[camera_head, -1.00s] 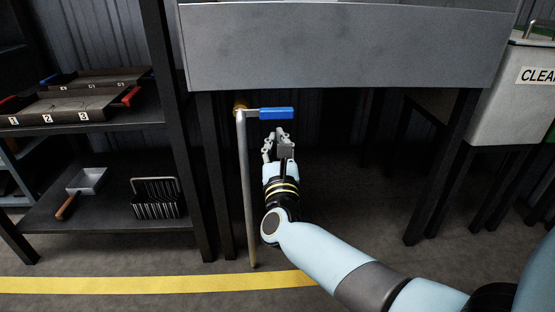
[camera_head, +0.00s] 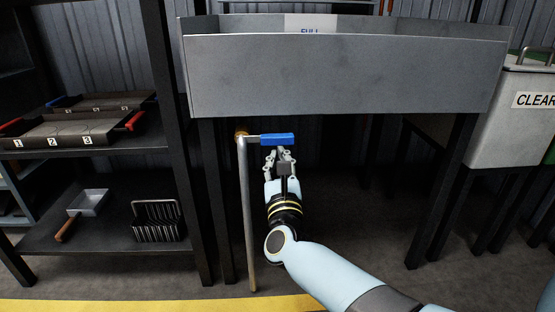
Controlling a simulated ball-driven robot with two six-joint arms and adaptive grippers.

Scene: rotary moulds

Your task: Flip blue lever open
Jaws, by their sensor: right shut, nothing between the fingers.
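The blue lever (camera_head: 277,139) sticks out level to the right from the top of a vertical pipe (camera_head: 247,215), under the grey trough. A brass-coloured fitting (camera_head: 241,133) sits at the pipe's top. My right gripper (camera_head: 279,153) is just below the lever, with its fingertips close under the blue handle. It is shut with nothing held. I cannot tell whether the fingertips touch the lever. My left gripper is out of view.
The grey trough (camera_head: 340,75) hangs just above the lever. A dark shelf (camera_head: 100,240) with numbered moulds (camera_head: 75,130), a ladle (camera_head: 85,205) and a wire rack (camera_head: 158,220) stands at left. A bin marked CLEAR (camera_head: 510,125) stands at right. Dark table legs flank the space below the trough.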

